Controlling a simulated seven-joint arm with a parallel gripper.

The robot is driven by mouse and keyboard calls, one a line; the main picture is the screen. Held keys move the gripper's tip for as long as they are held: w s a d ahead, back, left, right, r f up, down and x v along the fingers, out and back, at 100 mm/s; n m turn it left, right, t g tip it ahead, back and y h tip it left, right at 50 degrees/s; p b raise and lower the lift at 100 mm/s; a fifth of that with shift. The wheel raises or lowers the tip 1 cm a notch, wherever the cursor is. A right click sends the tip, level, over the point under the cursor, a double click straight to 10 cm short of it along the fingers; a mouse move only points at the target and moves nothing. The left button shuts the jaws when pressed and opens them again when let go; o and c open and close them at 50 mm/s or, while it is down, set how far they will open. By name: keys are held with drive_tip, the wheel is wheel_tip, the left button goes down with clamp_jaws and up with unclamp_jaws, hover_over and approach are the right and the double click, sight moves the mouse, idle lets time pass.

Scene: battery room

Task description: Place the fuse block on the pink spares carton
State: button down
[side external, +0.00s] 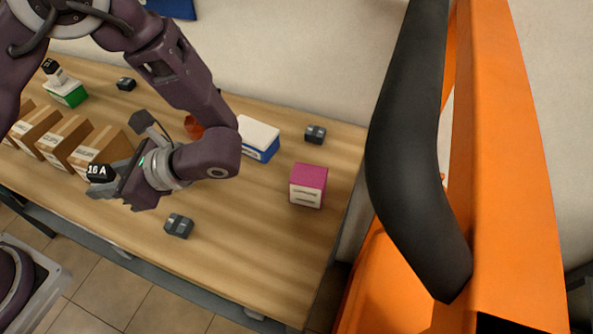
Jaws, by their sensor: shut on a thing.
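The pink spares carton (309,178) stands on the right part of the wooden table, with a white label on its front face. My gripper (101,183) is at the left, over the brown cartons' end of the table. It is shut on a black block marked "16 A" (100,172), which I take to be the fuse block. The block appears held above the table, well left of the pink carton. The jaws partly hide its lower part.
Brown cartons (66,138) stand in a row at left. A green-and-white carton (68,92) bears a dark item (50,66). A blue-and-white carton (259,139) stands behind my wrist. Small dark blocks (178,225) lie about. An orange frame (515,160) fills the right foreground.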

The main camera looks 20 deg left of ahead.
drive_tip(key=s+d+f+n+g+h, duration=0.2)
drive_tip(key=s+d+n+g+h, duration=0.1)
drive_tip(key=s+d+n+g, duration=0.25)
drive_tip(key=s+d+n+g+h, duration=0.1)
drive_tip(key=d+n+g+h, duration=0.3)
drive_tip(key=d+n+h, duration=0.6)
wheel_tip(320, 180, up, 10)
drive_tip(key=n+t+h, duration=1.3)
drive_tip(key=n, duration=0.4)
hover_over(309, 174)
wheel_tip(309, 174, down, 10)
drive_tip(key=shift+r, duration=0.2)
drive_tip(key=shift+f+h, duration=0.1)
drive_tip(key=shift+h, duration=0.2)
drive_tip(key=c, duration=1.1)
unclamp_jaws()
